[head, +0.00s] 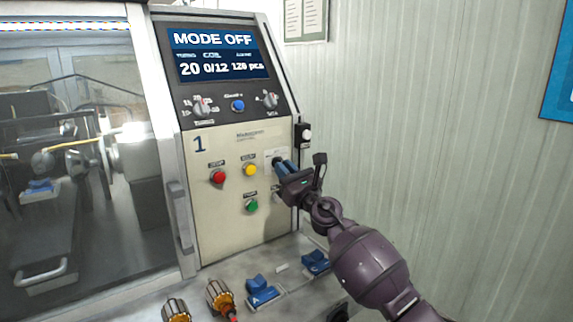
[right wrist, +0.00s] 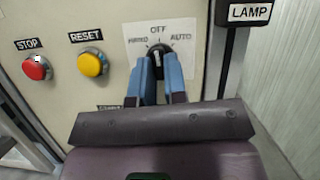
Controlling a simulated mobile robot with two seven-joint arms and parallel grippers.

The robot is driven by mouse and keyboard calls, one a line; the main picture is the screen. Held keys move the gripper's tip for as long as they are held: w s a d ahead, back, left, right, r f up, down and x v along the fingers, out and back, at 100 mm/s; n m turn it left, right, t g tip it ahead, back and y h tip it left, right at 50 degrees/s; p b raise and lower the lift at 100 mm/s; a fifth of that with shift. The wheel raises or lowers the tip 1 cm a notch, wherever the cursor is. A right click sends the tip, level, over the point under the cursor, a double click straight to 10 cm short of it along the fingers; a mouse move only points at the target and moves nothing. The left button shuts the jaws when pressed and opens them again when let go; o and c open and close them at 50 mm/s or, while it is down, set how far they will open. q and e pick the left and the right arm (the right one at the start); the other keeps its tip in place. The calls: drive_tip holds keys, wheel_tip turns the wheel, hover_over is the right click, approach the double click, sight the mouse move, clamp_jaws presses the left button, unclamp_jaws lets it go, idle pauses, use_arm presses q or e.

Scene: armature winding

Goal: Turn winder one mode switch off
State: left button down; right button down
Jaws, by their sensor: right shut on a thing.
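The mode switch (right wrist: 155,54) is a black rotary knob on winder one's cream panel (head: 227,158), under a label plate reading OFF at the top with AUTO to its right. Its pointer looks near upright, toward OFF. The winder's screen (head: 219,54) reads MODE OFF. My right gripper (head: 280,165) is at the panel, and in the right wrist view its blue fingers (right wrist: 158,72) are shut on the knob from both sides. The fingers hide most of the switch in the head view. My left gripper is not in view.
Left of the switch are a yellow reset button (head: 249,170) and a red stop button (head: 218,177), with a green button (head: 251,205) below. A black lamp box (head: 303,135) sits at the panel's right edge. Blue fixtures (head: 262,291) and copper-wound armatures (head: 220,296) stand on the ledge below.

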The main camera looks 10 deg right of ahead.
drive_tip(key=shift+r+m+t+h, duration=0.3)
drive_tip(key=shift+r+m+h, duration=0.15)
drive_tip(key=shift+m, duration=0.25)
drive_tip(key=c, duration=1.2)
unclamp_jaws()
drive_tip(key=shift+d, duration=0.1)
drive_tip(key=shift+o, duration=0.2)
drive_tip(key=p+v, duration=0.1)
drive_tip(key=v, duration=0.9)
drive_tip(key=shift+s+f, duration=0.2)
drive_tip(key=shift+f, duration=0.05)
